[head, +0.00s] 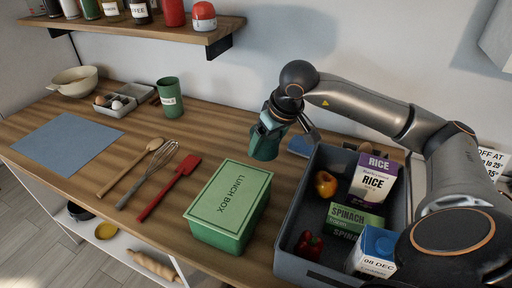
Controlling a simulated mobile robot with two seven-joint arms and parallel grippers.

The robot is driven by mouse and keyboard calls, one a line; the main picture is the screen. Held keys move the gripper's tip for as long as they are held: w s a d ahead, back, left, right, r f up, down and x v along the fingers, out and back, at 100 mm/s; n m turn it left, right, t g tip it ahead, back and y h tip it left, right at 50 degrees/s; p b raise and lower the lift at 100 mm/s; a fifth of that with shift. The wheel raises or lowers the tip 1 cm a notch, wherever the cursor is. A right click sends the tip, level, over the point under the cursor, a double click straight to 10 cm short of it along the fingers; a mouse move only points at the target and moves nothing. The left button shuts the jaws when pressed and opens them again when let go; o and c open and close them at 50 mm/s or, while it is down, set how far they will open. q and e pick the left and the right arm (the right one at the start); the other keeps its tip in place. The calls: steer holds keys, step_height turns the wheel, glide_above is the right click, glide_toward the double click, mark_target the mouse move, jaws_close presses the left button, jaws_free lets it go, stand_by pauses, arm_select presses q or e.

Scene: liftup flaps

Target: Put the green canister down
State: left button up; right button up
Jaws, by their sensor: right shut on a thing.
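My right gripper (282,126) is shut on a dark green canister (265,142). The canister is tilted and held above the wooden counter (228,132), between the green lunch box and the grey crate as seen here. Part of it is hidden by the gripper. Another green container (170,97), with a white label, stands upright at the back of the counter near the wall. My left gripper is not in view.
A green lunch box (243,190) stands in front. A grey crate (284,243) holds a rice box, spinach box, peppers and a carton. A red spatula (170,187), whisk (148,172), wooden spoon, blue mat (68,139), egg tray and bowl lie left. A shelf (130,31) hangs above.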

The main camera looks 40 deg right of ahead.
glide_above(249, 163)
steer(key=s, duration=0.2)
steer(key=f, duration=0.6)
steer(key=shift+w+a+f+p, duration=0.15)
steer(key=shift+w+f+p, duration=0.15)
steer(key=shift+f, duration=1.6)
steer(key=shift+f, duration=0.2)
steer(key=o, duration=1.2)
steer(key=shift+c, duration=0.2)
steer(key=shift+r, duration=0.1)
steer(key=shift+r, duration=0.1)
